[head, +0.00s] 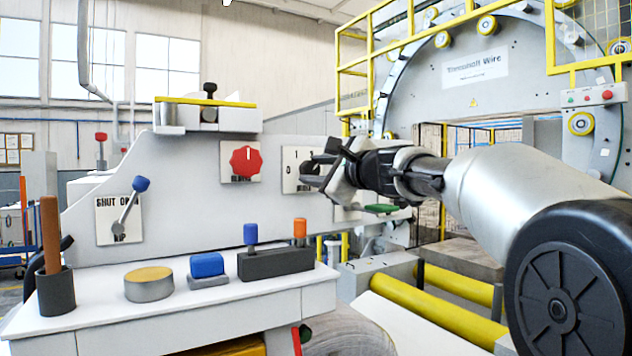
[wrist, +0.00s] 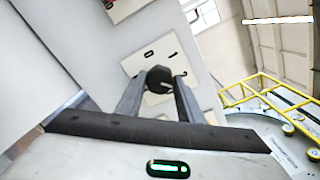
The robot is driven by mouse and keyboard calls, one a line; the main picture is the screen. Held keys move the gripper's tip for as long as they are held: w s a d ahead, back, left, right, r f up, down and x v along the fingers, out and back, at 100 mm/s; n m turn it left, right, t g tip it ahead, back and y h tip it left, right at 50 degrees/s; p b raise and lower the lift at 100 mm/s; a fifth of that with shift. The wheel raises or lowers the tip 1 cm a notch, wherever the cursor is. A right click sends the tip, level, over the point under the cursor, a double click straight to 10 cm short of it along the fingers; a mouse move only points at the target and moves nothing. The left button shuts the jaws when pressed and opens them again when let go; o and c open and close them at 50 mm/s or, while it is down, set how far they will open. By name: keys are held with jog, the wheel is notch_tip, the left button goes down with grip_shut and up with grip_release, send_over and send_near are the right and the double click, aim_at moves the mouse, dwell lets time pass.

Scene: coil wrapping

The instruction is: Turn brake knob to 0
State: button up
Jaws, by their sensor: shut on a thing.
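The brake knob (wrist: 159,77) is a small dark knob on a white plate (wrist: 153,97) with the numerals 0, 1 and 2 on it. My gripper (wrist: 160,82) has one finger on each side of the knob and is shut on it. In the head view my gripper (head: 313,172) reaches in from the right and covers most of the knob. The numbered plate (head: 291,158) shows beside its fingers on the grey upright panel. I cannot tell which numeral the knob points to.
A red knob (head: 246,161) is on the panel left of the brake plate. A blue-tipped lever (head: 140,184) is further left. The shelf below holds a blue button (head: 207,265), a yellow-topped disc (head: 149,283) and a black block (head: 276,263) with two small levers.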

jog(key=n+b, duration=0.4)
jog(key=n, duration=0.3)
jog(key=shift+a+f+h+b, duration=0.1)
jog(key=shift+f+h+b, duration=0.05)
jog(key=shift+h+b, duration=0.15)
jog(key=n+b, duration=0.2)
jog(key=n, duration=0.1)
jog(key=shift+n, duration=0.3)
jog(key=n+b, duration=0.2)
jog(key=n, duration=0.1)
jog(key=shift+n, duration=0.3)
jog(key=n+b, duration=0.2)
jog(key=n, duration=0.4)
jog(key=shift+t+b, duration=0.3)
jog(key=shift+b, duration=0.1)
jog(key=n+b, duration=0.2)
jog(key=n, duration=0.4)
jog(key=o, duration=1.1)
jog(key=shift+c, duration=0.2)
